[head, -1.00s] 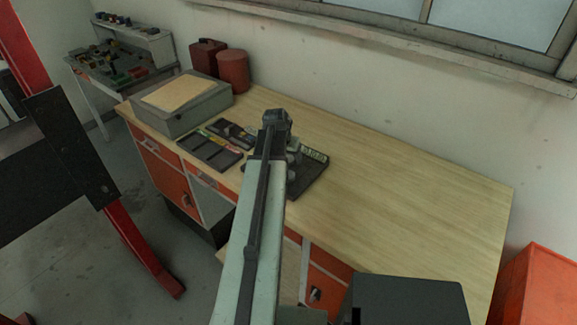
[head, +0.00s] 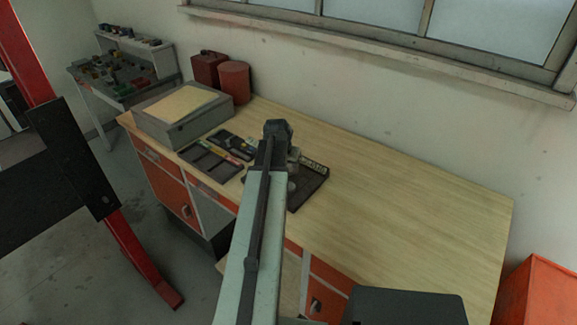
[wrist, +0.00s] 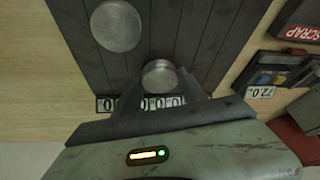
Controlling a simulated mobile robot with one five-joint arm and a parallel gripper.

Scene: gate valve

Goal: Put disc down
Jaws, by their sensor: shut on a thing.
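A round grey metal disc (wrist: 160,76) sits between the fingertips of my gripper (wrist: 163,82) in the wrist view, and the gripper is shut on it. The disc is over the dark slatted tray (wrist: 190,25); I cannot tell whether it touches the tray. A second, larger-looking grey disc (wrist: 116,26) is on the tray, ahead and to the left. Number labels (wrist: 160,103) with zeros show along the tray's near edge, partly hidden by my fingers. In the head view the tray (head: 312,187) is on the bench, and my arm hides the fingertips and much of the tray.
A compartment tray (head: 208,160) and a small dark tray lie left of the slatted tray. A grey box (head: 180,120) and red cans (head: 235,82) stand at the bench's back left. In the wrist view, a SCRAP bin (wrist: 300,22) is at right. The bench's right side is clear.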

